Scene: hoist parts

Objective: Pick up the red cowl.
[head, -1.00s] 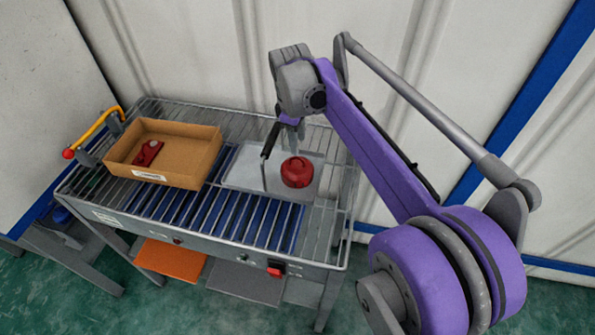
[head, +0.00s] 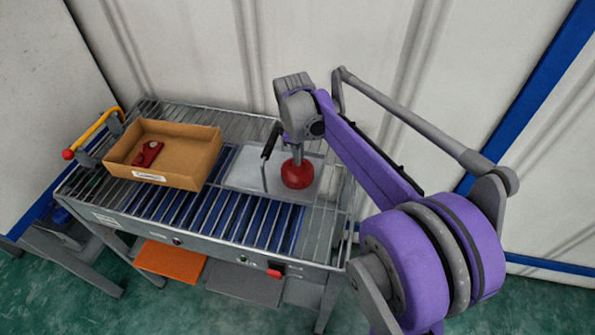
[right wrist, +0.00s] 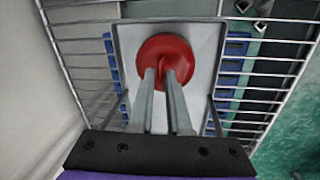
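The red cowl (head: 297,176) is a round, domed piece on a pale grey plate (head: 241,170) at the right part of the rack table. My right gripper (head: 297,160) points down onto its top. In the right wrist view the cowl (right wrist: 164,48) lies beyond the fingertips (right wrist: 160,75). The two fingers are close together, with a narrow strip of red between them. I cannot tell whether they press on it. My left gripper is not in view.
A cardboard box (head: 186,181) with a small red part (head: 148,153) in it stands on the left of the wire-railed table (head: 215,234). A black-topped thin post (head: 270,140) stands just left of the cowl. A pale wall is behind.

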